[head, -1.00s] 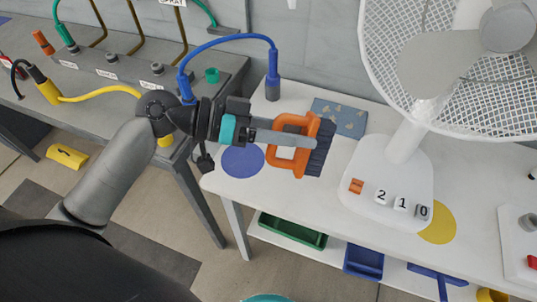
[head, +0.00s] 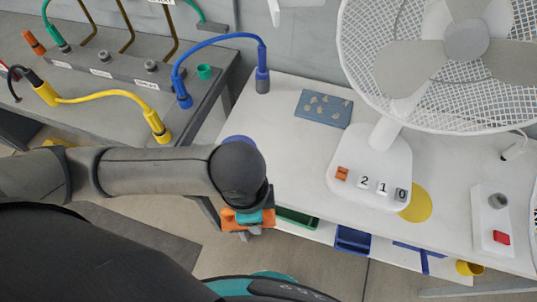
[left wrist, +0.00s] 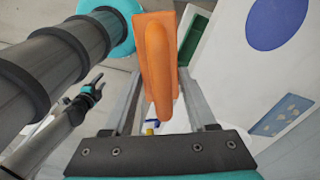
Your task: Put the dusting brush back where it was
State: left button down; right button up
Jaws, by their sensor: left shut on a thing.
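The dusting brush (left wrist: 160,60) is orange and sits between the fingers of my left gripper (head: 250,218), which is shut on it. In the head view only part of its orange body (head: 232,224) shows below my arm, in front of the white table's near left edge. Its dark bristles are hidden in both views. A blue disc (head: 238,139) on the table is mostly covered by my arm; it also shows in the left wrist view (left wrist: 277,22). A dark and teal gripper, apparently my right one (left wrist: 97,82), shows small in the left wrist view; its jaws are unclear.
A white fan (head: 370,165) with number blocks stands on the table (head: 290,170), beside a yellow disc (head: 418,203). A blue patterned card (head: 323,108) lies at the back. Green (head: 297,218) and blue (head: 353,238) bins sit below. A grey bench with cables (head: 200,110) is left.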

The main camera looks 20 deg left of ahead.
pick_arm(q)
jog(key=shift+a+r, duration=0.1)
jog(key=shift+a, duration=0.45)
jog(key=shift+w+a+y, duration=0.15)
jog(key=shift+a+y, duration=0.05)
jog(key=shift+y, duration=0.1)
jog(key=w, duration=0.5)
jog(key=w+b, duration=0.1)
jog(key=w, duration=1.1)
jog(key=shift+w+d, duration=0.2)
jog(key=shift+d, duration=0.15)
jog(key=shift+w, duration=0.1)
notch_tip(320, 180, down, 4)
jog(key=shift+r+b, duration=0.15)
jog(key=shift+b, duration=0.4)
jog(key=shift+c, duration=1)
grip_release()
